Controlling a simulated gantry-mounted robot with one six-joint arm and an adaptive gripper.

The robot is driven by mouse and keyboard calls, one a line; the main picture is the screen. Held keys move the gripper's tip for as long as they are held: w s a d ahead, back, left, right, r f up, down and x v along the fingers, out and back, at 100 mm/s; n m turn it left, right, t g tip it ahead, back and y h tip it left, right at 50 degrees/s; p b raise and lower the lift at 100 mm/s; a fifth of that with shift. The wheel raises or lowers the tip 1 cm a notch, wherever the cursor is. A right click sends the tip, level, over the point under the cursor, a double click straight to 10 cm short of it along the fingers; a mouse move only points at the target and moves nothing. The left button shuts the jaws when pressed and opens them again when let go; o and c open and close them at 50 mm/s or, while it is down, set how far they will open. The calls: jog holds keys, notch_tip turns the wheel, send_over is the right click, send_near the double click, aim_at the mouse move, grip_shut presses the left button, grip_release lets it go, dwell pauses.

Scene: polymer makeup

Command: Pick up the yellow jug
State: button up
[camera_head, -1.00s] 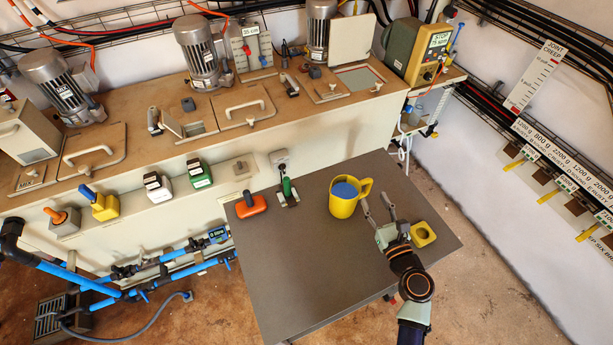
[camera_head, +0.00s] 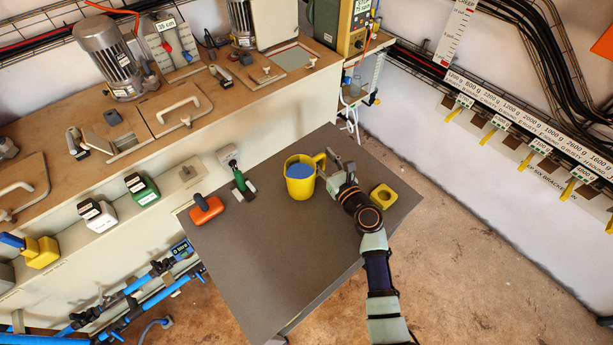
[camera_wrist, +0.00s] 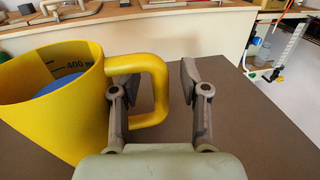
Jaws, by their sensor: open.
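The yellow jug (camera_head: 300,184) stands upright on the dark grey table with blue contents inside. Its handle points right, toward my gripper (camera_head: 334,165). In the wrist view the jug (camera_wrist: 55,120) fills the left side, with a "400" mark on its inner wall. My gripper (camera_wrist: 158,85) is open there. Its left finger appears within or in front of the handle opening, and the right finger is apart, to the right of the handle. I cannot tell the exact depth between finger and handle.
A bench with motors and hatches (camera_head: 200,120) runs behind. The table's front part is clear.

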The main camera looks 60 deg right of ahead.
grip_shut()
jog(key=shift+r, duration=0.2)
dwell(0.3)
notch_tip(320, 180, up, 20)
jog(key=p, duration=1.3)
